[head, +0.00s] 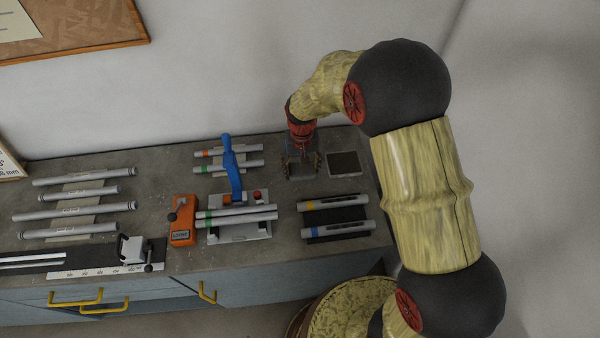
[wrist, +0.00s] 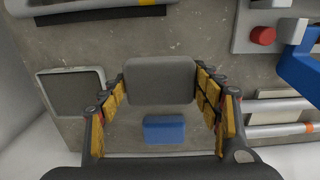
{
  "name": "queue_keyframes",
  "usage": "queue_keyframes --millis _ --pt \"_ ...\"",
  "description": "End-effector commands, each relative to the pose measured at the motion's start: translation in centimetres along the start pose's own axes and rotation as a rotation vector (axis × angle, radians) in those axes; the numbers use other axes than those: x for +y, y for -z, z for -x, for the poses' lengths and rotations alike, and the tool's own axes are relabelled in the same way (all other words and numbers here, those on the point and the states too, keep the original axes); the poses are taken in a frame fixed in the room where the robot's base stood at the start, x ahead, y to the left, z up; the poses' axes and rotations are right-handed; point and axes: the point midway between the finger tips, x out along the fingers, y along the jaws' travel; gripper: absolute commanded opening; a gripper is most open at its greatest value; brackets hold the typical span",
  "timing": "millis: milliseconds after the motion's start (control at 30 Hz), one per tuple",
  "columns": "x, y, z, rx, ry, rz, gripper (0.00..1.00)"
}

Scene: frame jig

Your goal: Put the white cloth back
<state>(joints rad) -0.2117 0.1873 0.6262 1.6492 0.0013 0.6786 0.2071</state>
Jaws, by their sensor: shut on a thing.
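My gripper (wrist: 160,85) points down at the back right of the bench, and in the head view (head: 301,163) its fingers hide most of what is under it. In the wrist view the fingers are shut on a smooth grey pad with rounded corners (wrist: 160,78), which spans the gap between the fingertips. I cannot tell whether this is the cloth; it looks grey, not white. No plainly white cloth shows in either view. A blue block (wrist: 165,129) lies just beside the pad, between the fingers. Whether the pad touches the surface below is unclear.
A dark square tray with a pale rim (head: 345,163) lies right of my gripper. A blue-handled clamp fixture (head: 232,170) stands to the left. Banded tubes on a dark rest (head: 337,216) lie in front. An orange device (head: 183,220) stands farther left.

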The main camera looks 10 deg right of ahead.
Motion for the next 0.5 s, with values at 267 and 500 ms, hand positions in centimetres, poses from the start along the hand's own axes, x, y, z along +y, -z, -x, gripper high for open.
queue_keyframes --millis 267,500 --pt "-0.2 1.3 -1.6 0.0 0.0 0.0 0.36" --pt "-0.3 1.5 -4.6 -0.002 0.0 0.0 0.36"
